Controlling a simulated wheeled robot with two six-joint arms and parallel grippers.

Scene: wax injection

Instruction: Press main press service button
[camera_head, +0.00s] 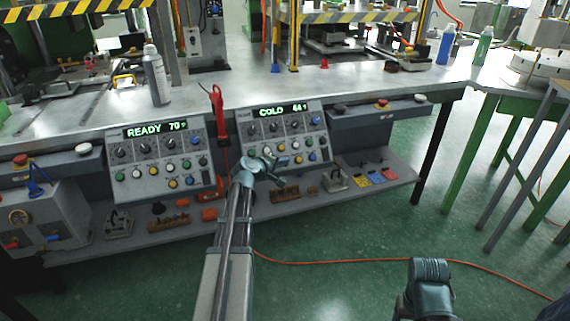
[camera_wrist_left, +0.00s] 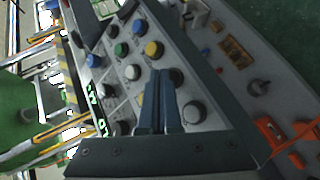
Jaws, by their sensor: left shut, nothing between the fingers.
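The right control panel (camera_head: 312,104), its green display reading COLD 44, carries knobs and coloured buttons. My left gripper (camera_head: 268,167) is at its lower left front, shut and empty. In the left wrist view the shut fingertips (camera_wrist_left: 169,76) lie over the button rows. A white button (camera_wrist_left: 194,112) is beside them, a yellow button (camera_wrist_left: 153,49) is just past them, and blue and green buttons (camera_wrist_left: 121,49) are farther along. Contact with a button cannot be told. Labels are too small to read, so the main press service button cannot be singled out.
A similar panel (camera_head: 122,151) reading READY 70 stands at the left. A red-handled tool (camera_head: 217,112) hangs between the panels. The lower shelf (camera_head: 386,185) holds small parts. A spray can (camera_head: 156,76) stands on the bench. An orange cable (camera_head: 340,261) crosses the floor.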

